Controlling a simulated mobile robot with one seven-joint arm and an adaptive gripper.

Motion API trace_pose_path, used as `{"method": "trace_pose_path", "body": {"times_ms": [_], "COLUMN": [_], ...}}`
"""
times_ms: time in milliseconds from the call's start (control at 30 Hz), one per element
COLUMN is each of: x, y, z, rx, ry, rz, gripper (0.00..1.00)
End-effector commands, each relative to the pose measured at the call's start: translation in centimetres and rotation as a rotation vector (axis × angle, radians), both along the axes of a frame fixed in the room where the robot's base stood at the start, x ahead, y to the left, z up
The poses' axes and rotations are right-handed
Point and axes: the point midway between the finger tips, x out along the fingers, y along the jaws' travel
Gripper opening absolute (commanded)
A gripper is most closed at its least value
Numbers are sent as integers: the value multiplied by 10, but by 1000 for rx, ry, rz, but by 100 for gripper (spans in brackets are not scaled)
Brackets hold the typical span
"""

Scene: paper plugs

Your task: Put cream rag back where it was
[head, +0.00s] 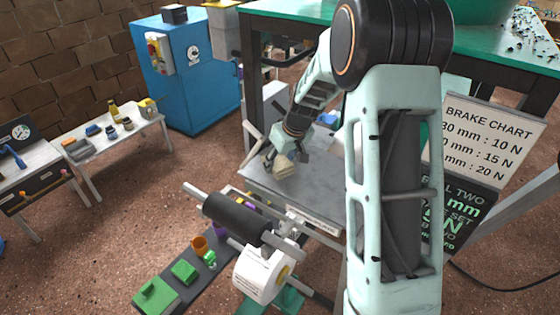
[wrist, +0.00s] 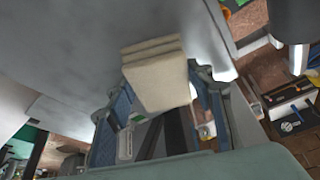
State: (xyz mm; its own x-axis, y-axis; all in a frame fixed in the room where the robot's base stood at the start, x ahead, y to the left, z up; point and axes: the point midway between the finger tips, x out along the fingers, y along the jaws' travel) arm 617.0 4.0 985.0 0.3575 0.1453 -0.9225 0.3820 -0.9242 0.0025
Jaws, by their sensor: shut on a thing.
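The cream rag (head: 283,166) is a small folded, layered block at the end of my arm in the head view. In the wrist view the rag (wrist: 158,82) sits between the two blue-padded fingers. My gripper (head: 276,154) is shut on it, over the grey metal tabletop (head: 312,190). The wrist view shows the same gripper (wrist: 165,100) with a finger on each side of the rag. I cannot tell whether the rag touches the tabletop.
A black roller (head: 237,218) and a white paper roll (head: 262,274) stand in front of the tabletop. A brake chart sign (head: 488,140) is at right. A blue cabinet (head: 185,75) and a white bench (head: 112,140) with small items stand at left. The tabletop's right part looks bare.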

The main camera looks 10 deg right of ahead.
Motion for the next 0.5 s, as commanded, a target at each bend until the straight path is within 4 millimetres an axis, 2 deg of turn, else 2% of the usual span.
{"method": "trace_pose_path", "body": {"times_ms": [100,133,267,500], "x": [0,0,0,0], "y": [0,0,0,0], "z": [-5,-3,-3,-3], "rx": [0,0,0,0], "ry": [0,0,0,0], "rz": [0,0,0,0], "gripper": [22,50,65,66]}}
